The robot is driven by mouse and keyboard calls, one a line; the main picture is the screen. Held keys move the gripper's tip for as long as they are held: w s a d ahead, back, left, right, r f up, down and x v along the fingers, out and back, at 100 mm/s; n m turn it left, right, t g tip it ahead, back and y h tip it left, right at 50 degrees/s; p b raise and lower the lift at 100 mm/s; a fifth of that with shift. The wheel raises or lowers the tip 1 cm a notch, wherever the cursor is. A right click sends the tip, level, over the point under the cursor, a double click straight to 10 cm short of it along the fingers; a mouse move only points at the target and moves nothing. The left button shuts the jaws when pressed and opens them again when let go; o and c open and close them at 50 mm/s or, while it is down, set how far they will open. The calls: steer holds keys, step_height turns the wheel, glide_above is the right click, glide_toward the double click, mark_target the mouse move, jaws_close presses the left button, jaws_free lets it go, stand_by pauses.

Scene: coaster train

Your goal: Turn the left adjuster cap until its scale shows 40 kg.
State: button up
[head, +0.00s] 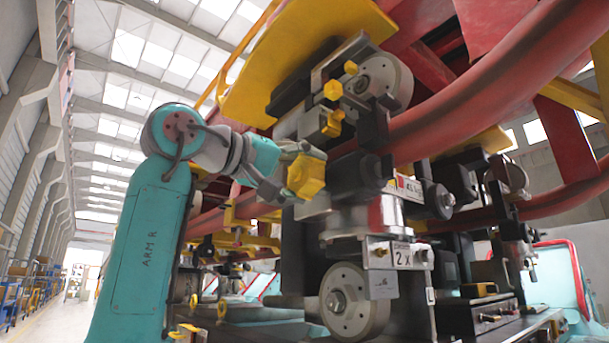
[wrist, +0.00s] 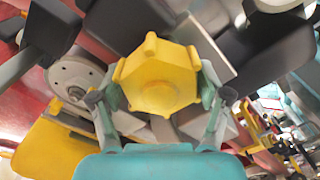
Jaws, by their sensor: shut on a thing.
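A yellow six-sided adjuster cap (head: 307,174) sits at the left end of a dark block (head: 357,176) under the coaster car. In the wrist view the cap (wrist: 160,78) faces me, with knobs at its corners. My gripper (head: 290,180) is shut on the cap, with one finger on each side of it. The fingers also show in the wrist view (wrist: 160,103). A small white plate (head: 408,187) with a red mark and dark characters is to the right of the block. I cannot read its value surely, and no scale on the cap is visible.
A thick red rail (head: 480,95) runs close above and to the right of the cap. A yellow plate (head: 300,45) and a grey wheel (head: 385,80) are above. Open floor lies far left.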

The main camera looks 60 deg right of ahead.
steer(key=n, duration=0.6)
steer(key=shift+n, duration=0.3)
stand_by(0.5)
steer(key=o, duration=1.1)
steer(key=shift+o, duration=0.2)
steer(key=shift+w, duration=0.1)
steer(key=v, duration=1.2)
steer(key=shift+w, duration=0.1)
